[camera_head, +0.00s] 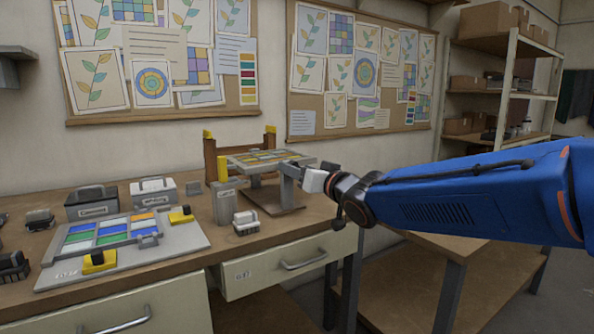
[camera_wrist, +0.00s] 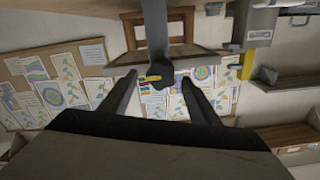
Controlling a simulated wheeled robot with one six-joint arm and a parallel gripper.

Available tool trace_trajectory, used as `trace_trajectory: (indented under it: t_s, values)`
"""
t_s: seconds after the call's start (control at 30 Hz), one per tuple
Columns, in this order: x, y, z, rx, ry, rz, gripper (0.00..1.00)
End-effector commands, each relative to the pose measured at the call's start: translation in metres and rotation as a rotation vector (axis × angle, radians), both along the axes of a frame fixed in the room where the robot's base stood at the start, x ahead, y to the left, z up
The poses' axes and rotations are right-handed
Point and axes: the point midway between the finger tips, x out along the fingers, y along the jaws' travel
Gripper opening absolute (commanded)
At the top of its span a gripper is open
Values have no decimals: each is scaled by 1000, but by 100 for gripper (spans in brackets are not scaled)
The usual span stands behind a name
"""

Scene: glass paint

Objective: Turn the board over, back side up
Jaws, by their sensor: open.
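The board (camera_head: 262,158), a flat panel with coloured panes facing up, lies about level on a grey post stand (camera_head: 274,190) on the workbench. My gripper (camera_head: 304,174) is at the board's right end in the head view.
A grey plate (camera_head: 185,242) with coloured panes and yellow clamps lies at the left of the bench. A grey canister (camera_head: 227,203) and a small pale block (camera_head: 246,222) stand close left of the stand. Two lidded boxes stand behind the plate. Drawers (camera_head: 285,268) are below.

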Motion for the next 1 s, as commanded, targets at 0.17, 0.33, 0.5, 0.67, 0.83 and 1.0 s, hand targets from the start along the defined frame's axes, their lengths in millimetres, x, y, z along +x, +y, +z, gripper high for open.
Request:
trace_trajectory:
  t_s: [0.17, 0.33, 0.5, 0.67, 0.83, 1.0]
  values:
    - [7, 5, 0, -1, -1, 1, 56]
    - [8, 6, 0, -1, -1, 1, 56]
    - [8, 6, 0, -1, -1, 0, 46]
    - [8, 6, 0, -1, -1, 0, 8]
    - [9, 6, 0, -3, -2, 0, 0]
    - [13, 5, 0, -29, -19, -1, 0]
